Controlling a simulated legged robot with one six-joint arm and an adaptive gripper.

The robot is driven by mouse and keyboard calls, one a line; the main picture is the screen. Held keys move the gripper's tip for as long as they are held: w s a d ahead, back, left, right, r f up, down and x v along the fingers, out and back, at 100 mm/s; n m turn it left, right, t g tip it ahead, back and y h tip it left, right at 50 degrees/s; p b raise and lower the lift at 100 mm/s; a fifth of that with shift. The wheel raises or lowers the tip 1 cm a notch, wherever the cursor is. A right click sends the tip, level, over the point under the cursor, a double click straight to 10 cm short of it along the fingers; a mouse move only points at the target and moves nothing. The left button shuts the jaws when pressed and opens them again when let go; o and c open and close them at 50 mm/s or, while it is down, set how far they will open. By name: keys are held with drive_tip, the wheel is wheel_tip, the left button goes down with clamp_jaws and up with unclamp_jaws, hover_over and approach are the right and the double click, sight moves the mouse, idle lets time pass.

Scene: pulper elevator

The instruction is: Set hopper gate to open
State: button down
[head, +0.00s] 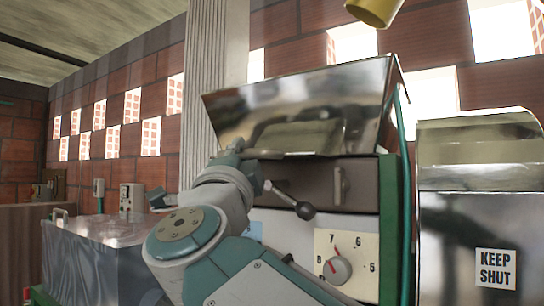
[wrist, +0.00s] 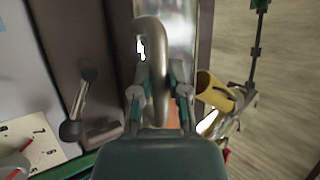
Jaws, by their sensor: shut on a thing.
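In the wrist view a curved metal handle (wrist: 152,35) rises between the two fingers. My gripper (wrist: 160,95) is shut on this handle, one finger on each side.
A lever with a black ball knob (head: 305,210) juts out just below my gripper. A dial (head: 338,268) with numbers is lower down. A cabinet marked KEEP SHUT (head: 495,268) stands at right. A yellow cylinder (head: 375,10) hangs above. A metal-topped unit (head: 105,230) is at left.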

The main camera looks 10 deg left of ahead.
drive_tip(key=shift+a+f, duration=0.15)
drive_tip(key=c, duration=0.6)
unclamp_jaws()
drive_tip(key=shift+s, duration=0.1)
drive_tip(key=shift+c, duration=0.2)
drive_tip(key=v, duration=1.2)
